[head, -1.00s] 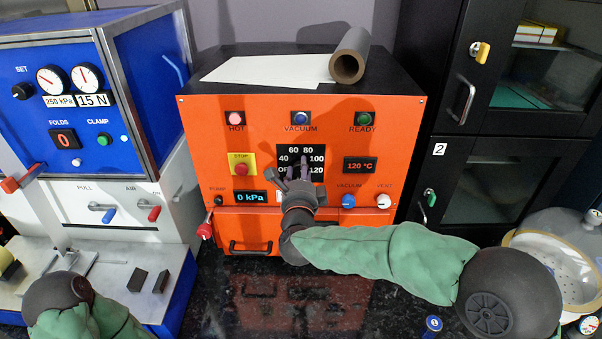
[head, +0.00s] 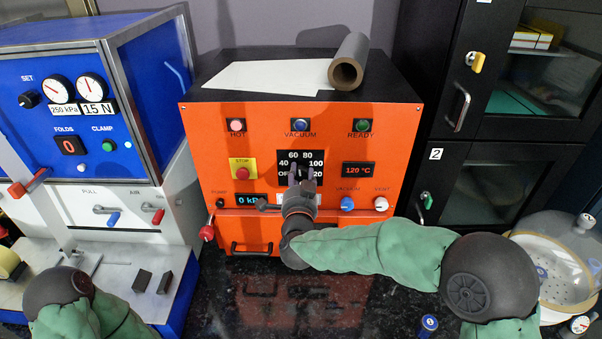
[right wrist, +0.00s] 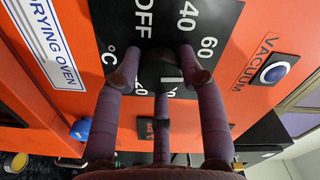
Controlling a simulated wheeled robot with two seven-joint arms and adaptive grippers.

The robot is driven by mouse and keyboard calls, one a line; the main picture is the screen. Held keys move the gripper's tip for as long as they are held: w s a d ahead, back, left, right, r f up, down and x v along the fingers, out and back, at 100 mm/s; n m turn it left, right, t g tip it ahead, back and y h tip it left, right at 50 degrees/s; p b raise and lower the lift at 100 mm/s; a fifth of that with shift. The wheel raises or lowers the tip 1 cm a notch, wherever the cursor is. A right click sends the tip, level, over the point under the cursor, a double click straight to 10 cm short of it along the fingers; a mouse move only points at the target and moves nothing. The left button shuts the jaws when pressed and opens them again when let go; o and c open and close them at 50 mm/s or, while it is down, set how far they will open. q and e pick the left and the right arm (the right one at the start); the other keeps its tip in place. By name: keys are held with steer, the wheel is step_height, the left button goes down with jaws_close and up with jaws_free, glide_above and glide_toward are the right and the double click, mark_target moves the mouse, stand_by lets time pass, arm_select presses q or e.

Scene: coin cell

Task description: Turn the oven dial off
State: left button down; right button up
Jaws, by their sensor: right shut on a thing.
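The orange drying oven (head: 225,145) stands at the centre of the head view. Its dial (right wrist: 160,68) is a dark round knob on a black scale plate marked OFF, 40, 60, 80, 100 and 120. My right gripper (head: 302,174) is at the dial and covers most of it in the head view. In the right wrist view its fingers (right wrist: 160,73) are shut on the dial from both sides. A pale mark shows on the knob, but I cannot tell which number it meets. The red display (head: 358,169) reads 120 °C. My left gripper is not visible.
A yellow-backed stop button (head: 242,169), a vacuum knob (head: 347,204) and a vent knob (head: 381,204) flank the dial. A blue machine (head: 130,60) stands left, black cabinets (head: 465,165) right.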

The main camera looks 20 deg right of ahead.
steer(key=n+p, duration=0.2)
steer(key=n, duration=0.3)
steer(key=shift+a+n+p, duration=0.1)
steer(key=shift+n+p, duration=0.2)
steer(key=shift+n, duration=0.1)
steer(key=n+p, duration=0.2)
steer(key=n, duration=0.3)
steer(key=shift+f+p, duration=0.25)
steer(key=shift+p, duration=0.15)
steer(key=n+p, duration=0.2)
steer(key=n, duration=0.3)
steer(key=shift+s+f+n+p, duration=0.1)
steer(key=shift+f+n+p, duration=0.05)
steer(key=shift+n+p, duration=0.2)
steer(key=n+p, duration=0.2)
steer(key=n, duration=0.3)
steer(key=shift+f, duration=0.15)
steer(key=o, duration=1.1)
steer(key=shift+d, duration=0.2)
steer(key=shift+c, duration=0.2)
steer(key=shift+o, duration=0.4)
steer(key=shift+d, duration=0.15)
steer(key=shift+r, duration=0.3)
